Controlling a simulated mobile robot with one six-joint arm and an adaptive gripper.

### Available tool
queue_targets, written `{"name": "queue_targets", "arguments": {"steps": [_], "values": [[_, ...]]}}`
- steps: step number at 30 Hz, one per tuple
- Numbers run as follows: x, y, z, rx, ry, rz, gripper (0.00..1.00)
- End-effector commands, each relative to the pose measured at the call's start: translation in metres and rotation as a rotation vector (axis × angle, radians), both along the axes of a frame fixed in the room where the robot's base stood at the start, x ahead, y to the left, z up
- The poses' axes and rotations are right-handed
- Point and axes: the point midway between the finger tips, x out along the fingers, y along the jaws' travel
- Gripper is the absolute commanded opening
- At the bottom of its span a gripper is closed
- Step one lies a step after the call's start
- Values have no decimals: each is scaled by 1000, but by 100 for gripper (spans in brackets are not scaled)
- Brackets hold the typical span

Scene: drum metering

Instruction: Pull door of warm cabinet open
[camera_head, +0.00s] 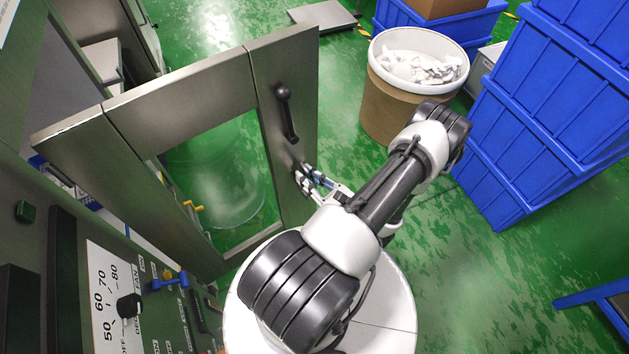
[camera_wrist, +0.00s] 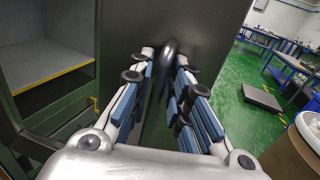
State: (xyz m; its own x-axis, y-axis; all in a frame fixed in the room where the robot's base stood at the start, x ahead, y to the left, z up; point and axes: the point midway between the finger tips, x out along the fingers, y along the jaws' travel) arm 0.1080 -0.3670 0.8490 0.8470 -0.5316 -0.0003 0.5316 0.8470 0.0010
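The warm cabinet's door (camera_head: 180,88) is a grey metal frame around a glass window. In the head view it stands swung out from the cabinet's front, with green floor showing through the glass. A black handle (camera_head: 287,112) is on its outer edge strip. My gripper (camera_head: 303,174) is at that strip, just below the handle's visible lower end. In the wrist view the dark handle (camera_wrist: 169,58) runs between my two fingers (camera_wrist: 166,62), with a gap beside it. The fingers look apart; contact with the handle is not clear.
A control panel (camera_head: 118,262) with a dial is at lower left. A brown drum (camera_head: 385,110) with white pieces stands beyond my arm. Stacked blue crates (camera_head: 540,130) are on the right.

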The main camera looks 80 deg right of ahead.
Motion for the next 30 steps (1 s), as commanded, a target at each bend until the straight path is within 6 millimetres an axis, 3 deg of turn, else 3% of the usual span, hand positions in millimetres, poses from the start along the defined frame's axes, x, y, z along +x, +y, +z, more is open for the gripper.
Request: {"name": "queue_targets", "arguments": {"steps": [5,18,23,30], "values": [[-17,9,0,1,-1,-6,17],[-86,52,0,-2,2,-6,17],[-98,60,0,-1,1,-4,17],[-101,63,0,-1,1,-1,17]]}}
